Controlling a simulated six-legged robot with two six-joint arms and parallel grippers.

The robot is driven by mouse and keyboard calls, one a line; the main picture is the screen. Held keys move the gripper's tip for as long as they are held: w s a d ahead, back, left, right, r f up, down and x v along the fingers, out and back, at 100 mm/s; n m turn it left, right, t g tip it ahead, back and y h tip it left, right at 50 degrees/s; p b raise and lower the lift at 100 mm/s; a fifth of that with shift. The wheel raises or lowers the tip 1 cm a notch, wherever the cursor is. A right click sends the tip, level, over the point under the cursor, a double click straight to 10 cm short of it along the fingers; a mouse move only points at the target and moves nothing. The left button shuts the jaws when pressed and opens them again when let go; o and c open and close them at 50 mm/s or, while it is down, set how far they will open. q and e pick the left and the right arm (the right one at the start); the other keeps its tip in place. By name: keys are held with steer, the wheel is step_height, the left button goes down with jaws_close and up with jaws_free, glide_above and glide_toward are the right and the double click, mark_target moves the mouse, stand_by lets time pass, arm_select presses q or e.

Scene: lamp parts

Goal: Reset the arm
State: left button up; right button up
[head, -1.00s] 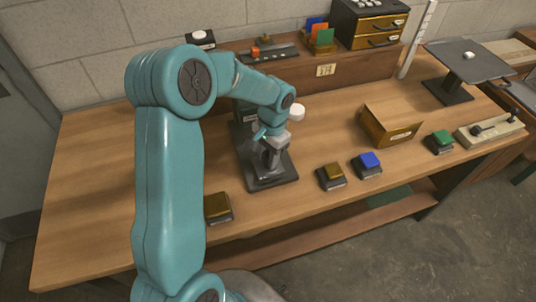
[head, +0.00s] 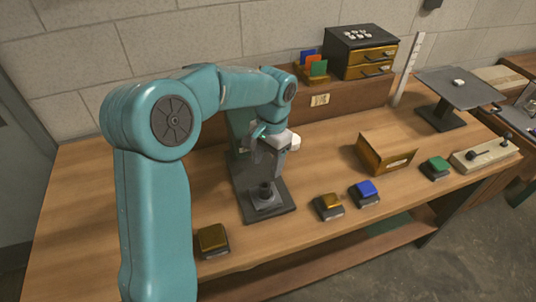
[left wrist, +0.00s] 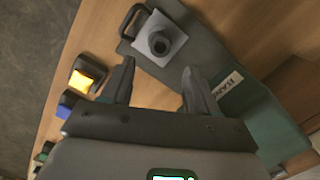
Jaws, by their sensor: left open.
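My left gripper (head: 266,164) is open and empty, pointing down above the dark base plate (head: 284,203) of a bench device. It also shows in the left wrist view (left wrist: 158,68), with its two fingers apart and nothing between them. A dark round socket-like part (head: 266,191) stands upright on a pale square plate on the base. In the left wrist view that part (left wrist: 160,43) sits beyond the fingertips, clear of them. The device's green body (left wrist: 262,115) carries a partly hidden label. My arm and gripper cover much of the device in the head view. My right gripper is not in view.
A brown-yellow button (head: 212,239), another (head: 329,205), a blue one (head: 365,192) and a green one (head: 436,167) line the bench's front. An open brass-coloured box (head: 388,153) stands to the right. A white knob (head: 295,142) shows close beside the gripper.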

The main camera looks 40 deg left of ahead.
arm_select(q)
step_height(320, 180, up, 2)
steer(key=shift+w+r, duration=0.15)
steer(key=shift+r, duration=0.05)
stand_by(0.6)
